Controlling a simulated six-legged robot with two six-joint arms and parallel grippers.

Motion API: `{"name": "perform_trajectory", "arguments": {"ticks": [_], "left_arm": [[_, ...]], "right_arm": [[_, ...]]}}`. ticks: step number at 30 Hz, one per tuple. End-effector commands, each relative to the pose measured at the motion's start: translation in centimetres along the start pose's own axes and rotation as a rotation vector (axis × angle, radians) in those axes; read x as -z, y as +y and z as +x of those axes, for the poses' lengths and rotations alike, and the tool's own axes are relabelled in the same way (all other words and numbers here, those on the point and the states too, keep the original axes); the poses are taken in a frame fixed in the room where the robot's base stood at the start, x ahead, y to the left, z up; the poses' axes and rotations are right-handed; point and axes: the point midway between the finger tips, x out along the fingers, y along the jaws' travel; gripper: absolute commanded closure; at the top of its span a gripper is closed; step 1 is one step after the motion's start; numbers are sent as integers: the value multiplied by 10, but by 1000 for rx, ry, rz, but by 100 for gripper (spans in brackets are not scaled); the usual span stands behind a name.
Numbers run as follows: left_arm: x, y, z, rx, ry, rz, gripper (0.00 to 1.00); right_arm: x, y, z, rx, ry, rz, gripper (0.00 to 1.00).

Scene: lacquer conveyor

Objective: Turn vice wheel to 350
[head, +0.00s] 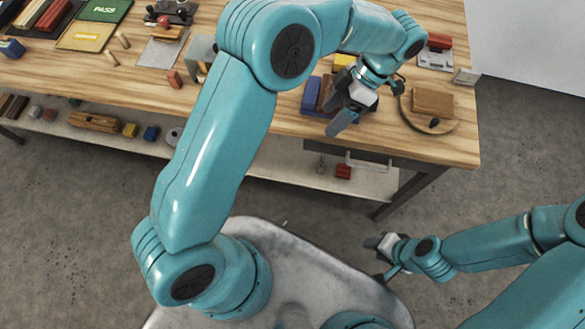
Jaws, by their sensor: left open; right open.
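My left gripper (337,108) is open over the front part of the wooden bench (290,125). It is in front of a tray with blue and brown blocks (312,95), with nothing visible between its fingers. My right gripper (376,260) is open and empty, low beside my base and well away from the bench. No vice wheel can be clearly made out. A round wooden disc (408,112) with a block and a small black knob (434,122) lies right of my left gripper, apart from it. A grey metal fixture (202,48) is partly hidden behind my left arm.
The bench's left part holds a green PASS panel (104,10), a yellow panel (85,37) and several small blocks. A grey fixture with a red block (437,50) stands at the back right. A lower shelf (240,170) holds loose parts. The bench's front edge is near my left gripper.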

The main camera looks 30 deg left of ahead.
Motion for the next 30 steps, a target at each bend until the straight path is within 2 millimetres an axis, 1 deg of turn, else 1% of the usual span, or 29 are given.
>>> {"name": "perform_trajectory", "arguments": {"ticks": [1,6,11,17,21,25,30], "left_arm": [[4,0,10,28,0,11,27],[9,0,48,104,-27,80,27],[11,-7,84,164,-79,174,27],[9,-20,126,221,-176,316,27],[7,-34,152,241,-259,422,27],[3,-46,171,238,-335,520,27],[0,-56,185,226,-395,593,27]], "right_arm": [[0,-1,-4,0,0,0,57],[0,-3,-9,0,0,0,57],[0,-5,-14,0,0,0,57],[0,-7,-19,0,0,0,57],[0,-8,-23,0,0,0,57],[0,-9,-25,0,0,0,57],[-1,-10,-27,0,0,0,57]]}}
